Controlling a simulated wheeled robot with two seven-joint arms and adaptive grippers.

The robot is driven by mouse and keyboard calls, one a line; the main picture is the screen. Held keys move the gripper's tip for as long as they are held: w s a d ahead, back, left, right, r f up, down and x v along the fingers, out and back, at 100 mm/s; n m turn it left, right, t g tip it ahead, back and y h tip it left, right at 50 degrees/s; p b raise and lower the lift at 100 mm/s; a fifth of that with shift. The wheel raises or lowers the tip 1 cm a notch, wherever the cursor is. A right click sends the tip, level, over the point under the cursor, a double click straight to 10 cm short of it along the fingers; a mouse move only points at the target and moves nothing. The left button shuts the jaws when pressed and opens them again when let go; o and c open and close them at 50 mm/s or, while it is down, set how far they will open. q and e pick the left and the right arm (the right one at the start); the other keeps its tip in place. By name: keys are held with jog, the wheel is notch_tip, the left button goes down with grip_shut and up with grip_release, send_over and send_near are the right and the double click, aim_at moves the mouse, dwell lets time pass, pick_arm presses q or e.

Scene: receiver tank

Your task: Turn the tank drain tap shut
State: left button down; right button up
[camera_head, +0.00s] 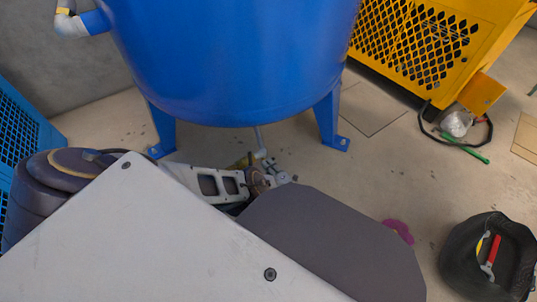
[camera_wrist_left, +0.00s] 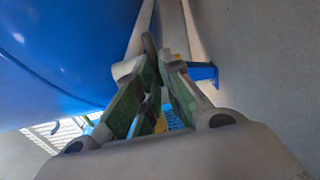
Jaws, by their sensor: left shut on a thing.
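The blue tank (camera_head: 230,60) stands on blue legs, with a thin drain pipe (camera_head: 259,140) coming down under its middle. The drain tap is at the pipe's lower end, mostly hidden by my left gripper (camera_head: 268,178); a small yellow part shows beside it. In the left wrist view, my left gripper (camera_wrist_left: 150,65) has its green-padded fingers closed together at the tips on a small dark piece, seemingly the tap's handle (camera_wrist_left: 149,43). The handle's exact angle cannot be told. My right gripper is not in view.
A yellow mesh-sided machine (camera_head: 420,50) stands at the back right, with a green-handled tool (camera_head: 465,149) on the floor by it. A black bucket (camera_head: 455,265) holding a red-handled tool is at the lower right. A blue grille unit (camera_head: 25,135) is at the left.

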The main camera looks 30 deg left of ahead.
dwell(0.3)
pick_arm(q)
jog(key=c, duration=1.6)
grip_release()
jog(key=shift+o, duration=0.2)
jog(key=v, duration=0.7)
jog(key=shift+d, duration=0.25)
jog(key=shift+s, duration=0.1)
